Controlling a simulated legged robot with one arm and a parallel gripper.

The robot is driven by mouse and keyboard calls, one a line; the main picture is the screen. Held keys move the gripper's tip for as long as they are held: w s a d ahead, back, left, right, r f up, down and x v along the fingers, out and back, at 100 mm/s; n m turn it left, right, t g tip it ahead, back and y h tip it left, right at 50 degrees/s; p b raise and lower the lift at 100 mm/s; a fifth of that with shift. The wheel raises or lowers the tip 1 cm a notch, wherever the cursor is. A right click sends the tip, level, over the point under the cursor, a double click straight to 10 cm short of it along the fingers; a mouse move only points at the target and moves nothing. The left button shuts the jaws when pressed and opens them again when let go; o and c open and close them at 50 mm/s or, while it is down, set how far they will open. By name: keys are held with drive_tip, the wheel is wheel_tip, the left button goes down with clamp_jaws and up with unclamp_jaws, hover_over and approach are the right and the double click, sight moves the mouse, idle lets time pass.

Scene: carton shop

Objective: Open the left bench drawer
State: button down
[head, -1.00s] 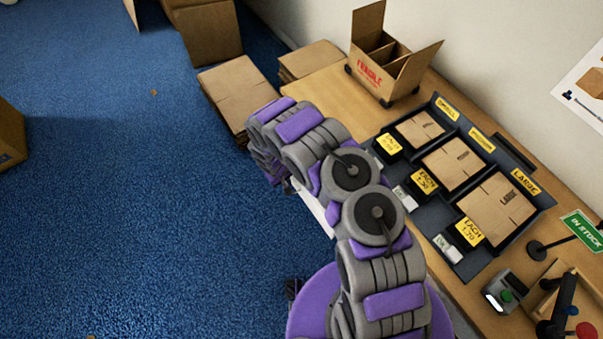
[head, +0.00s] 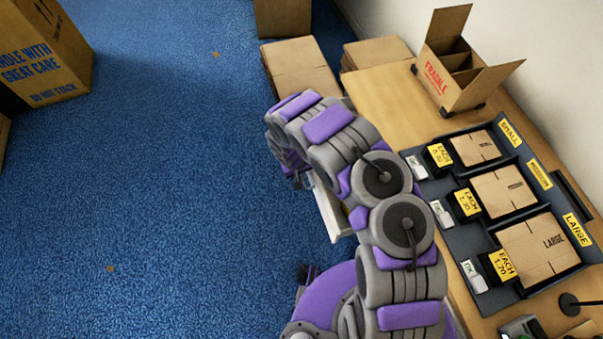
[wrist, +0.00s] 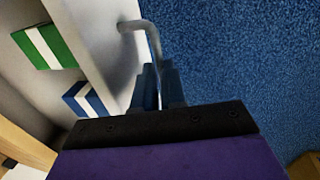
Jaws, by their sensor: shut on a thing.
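The left bench drawer (head: 334,212) shows as a pale box sticking out from the bench's front side, partly covered by my arm in the head view. In the wrist view its pale front panel (wrist: 92,40) runs beside a grey bar handle (wrist: 142,30). My gripper (wrist: 158,82) has its blue fingers closed on the handle's end. A green block with a white stripe (wrist: 44,46) and a blue block with a white stripe (wrist: 88,99) lie inside the open drawer.
The wooden bench (head: 385,100) carries a divided carton (head: 450,72) and a dark tray (head: 440,195) of flat cartons. Flat carton stacks (head: 300,68) stand beyond the drawer. A large box (head: 45,55) stands far left.

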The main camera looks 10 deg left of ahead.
drive_tip(key=c, duration=1.2)
unclamp_jaws()
drive_tip(key=shift+r, duration=0.1)
drive_tip(key=p+v, duration=0.4)
drive_tip(key=v, duration=1.3)
drive_tip(key=shift+w+r, duration=0.15)
drive_tip(key=shift+w, duration=0.05)
drive_tip(key=s+d+r+m+g, duration=0.1)
drive_tip(key=s+d+r+m, duration=0.1)
drive_tip(key=d+r, duration=0.85)
drive_tip(key=s+d+r+m, duration=0.2)
drive_tip(key=d+r, duration=0.8)
drive_tip(key=r, duration=0.2)
drive_tip(key=s+d+r, duration=0.2)
drive_tip(key=s+r, duration=0.1)
drive_tip(key=s, duration=0.5)
drive_tip(key=s+d+r+m+g+y+b, duration=0.1)
drive_tip(key=s+d+r, duration=0.2)
drive_tip(key=s, duration=0.6)
drive_tip(key=s+d+r+m+g+y, duration=0.1)
drive_tip(key=s+r, duration=0.3)
drive_tip(key=s, duration=0.5)
drive_tip(key=shift+d+r+b, duration=0.35)
drive_tip(key=shift+d+r, duration=0.05)
drive_tip(key=shift+d, duration=0.5)
